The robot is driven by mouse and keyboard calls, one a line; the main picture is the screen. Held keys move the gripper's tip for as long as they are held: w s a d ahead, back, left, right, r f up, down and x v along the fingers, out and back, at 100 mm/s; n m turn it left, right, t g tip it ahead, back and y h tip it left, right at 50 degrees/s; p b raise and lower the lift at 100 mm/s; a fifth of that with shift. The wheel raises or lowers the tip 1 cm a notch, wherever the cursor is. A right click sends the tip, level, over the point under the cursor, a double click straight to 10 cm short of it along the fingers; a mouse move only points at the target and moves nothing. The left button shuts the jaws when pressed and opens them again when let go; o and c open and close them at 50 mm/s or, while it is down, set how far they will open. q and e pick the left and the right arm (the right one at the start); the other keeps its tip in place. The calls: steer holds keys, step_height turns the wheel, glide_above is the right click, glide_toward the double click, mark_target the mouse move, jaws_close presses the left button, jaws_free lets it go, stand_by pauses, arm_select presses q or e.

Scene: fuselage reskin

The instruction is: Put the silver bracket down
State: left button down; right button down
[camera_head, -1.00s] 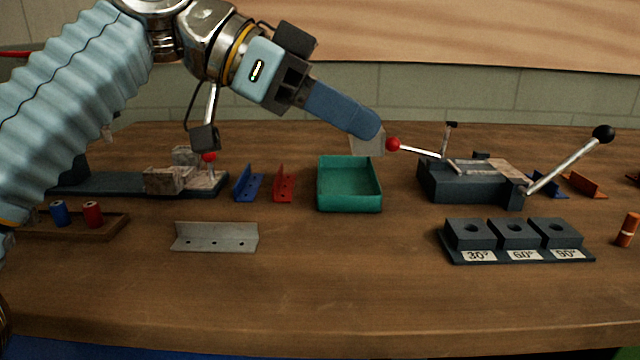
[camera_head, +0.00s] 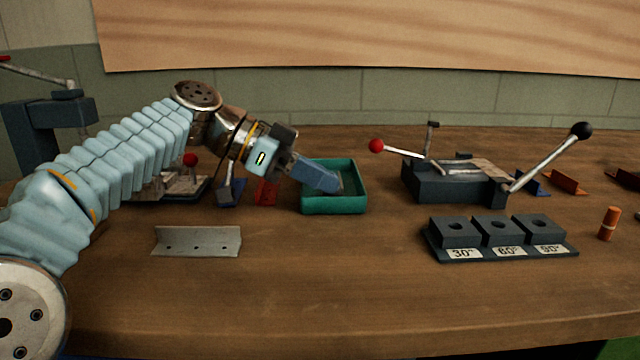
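My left gripper (camera_head: 335,186) reaches from the left and points down into the green tray (camera_head: 333,208). Its blue fingers are seen from the side, and the tips are inside or just over the tray. A small pale grey patch shows at the tips; whether the fingers are open or shut on it cannot be seen. A silver bracket (camera_head: 197,241), an angled strip with several holes, lies on the table left of the tray, apart from the gripper. My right gripper is not in view.
A dark clamp fixture (camera_head: 450,185) with red- and black-knobbed levers stands right of the tray. A block holder (camera_head: 500,239) marked 30°, 60° and 90° is in front of it. A red bracket (camera_head: 266,191) is behind my gripper. The front middle of the table is clear.

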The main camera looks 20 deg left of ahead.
arm_select(q)
steer(key=shift+f, duration=0.3)
steer(key=c, duration=1.7)
jaws_free()
steer(key=shift+o, duration=0.2)
steer(key=shift+r, duration=0.2)
steer(key=p+v, duration=0.2)
steer(key=v, duration=1)
steer(key=shift+d+f, duration=0.1)
